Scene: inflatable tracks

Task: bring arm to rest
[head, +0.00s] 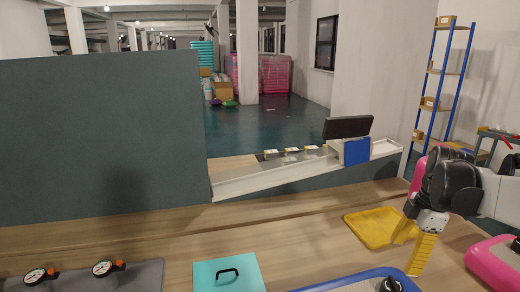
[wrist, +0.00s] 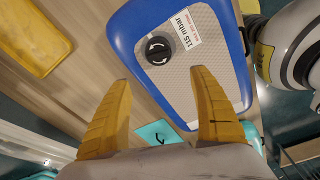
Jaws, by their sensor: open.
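My gripper (head: 421,258) is at the right of the head view, its yellow fingers pointing down over the wooden table. In the wrist view my gripper (wrist: 161,80) has its two fingers spread apart with nothing between them. Beyond the fingers lies a blue-rimmed grey inflatable panel (wrist: 206,70) with a black round valve (wrist: 157,50) and a "115 mbar" label. The panel's blue rim (head: 345,283) also shows at the bottom of the head view, mostly cut off. The fingers appear apart from the panel.
A yellow tray (head: 372,226) lies left of my gripper, and a pink inflatable (head: 490,264) lies right. A teal lidded box (head: 212,272) with a black handle and two gauges (head: 103,268) on a grey mat stand further left. A dark partition (head: 100,140) rises behind. The middle wood is clear.

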